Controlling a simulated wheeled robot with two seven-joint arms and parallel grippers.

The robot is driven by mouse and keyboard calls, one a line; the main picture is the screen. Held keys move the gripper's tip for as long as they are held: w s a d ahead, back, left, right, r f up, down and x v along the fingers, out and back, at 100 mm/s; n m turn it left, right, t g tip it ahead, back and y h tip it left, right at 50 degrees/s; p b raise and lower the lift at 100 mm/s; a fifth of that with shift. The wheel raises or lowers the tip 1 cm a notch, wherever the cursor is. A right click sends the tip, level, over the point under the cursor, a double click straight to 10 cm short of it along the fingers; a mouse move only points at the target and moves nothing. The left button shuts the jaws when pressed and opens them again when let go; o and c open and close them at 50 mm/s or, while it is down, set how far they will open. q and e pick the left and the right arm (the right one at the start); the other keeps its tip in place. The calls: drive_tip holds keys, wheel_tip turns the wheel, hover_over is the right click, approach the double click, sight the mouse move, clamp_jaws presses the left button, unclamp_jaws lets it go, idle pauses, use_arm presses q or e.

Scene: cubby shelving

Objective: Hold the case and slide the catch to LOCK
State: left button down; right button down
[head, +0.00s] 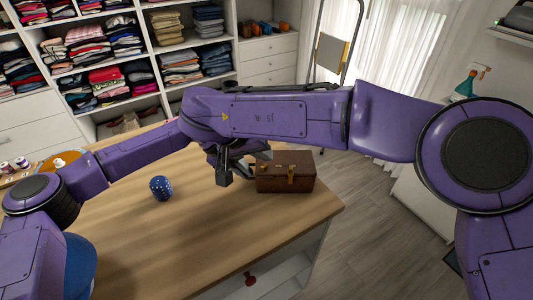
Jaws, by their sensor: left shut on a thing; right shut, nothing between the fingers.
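The brown case (272,184) stands upright on the wooden table near its right edge. A brass-coloured catch (291,173) shows on its front; its exact setting is too small to read. My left gripper (242,175) is at the case's left end and is shut on the case; the contact is partly hidden. My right gripper (263,154) is shut and empty, close above the case's top left, and is mostly hidden by the purple arm links.
The front of the table is clear. An orange round tray (50,165) and small jars (14,164) are at the far left. Shelves of folded clothes (180,65) stand behind.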

use_arm(q)
drive_tip(key=c, duration=1.1)
unclamp_jaws()
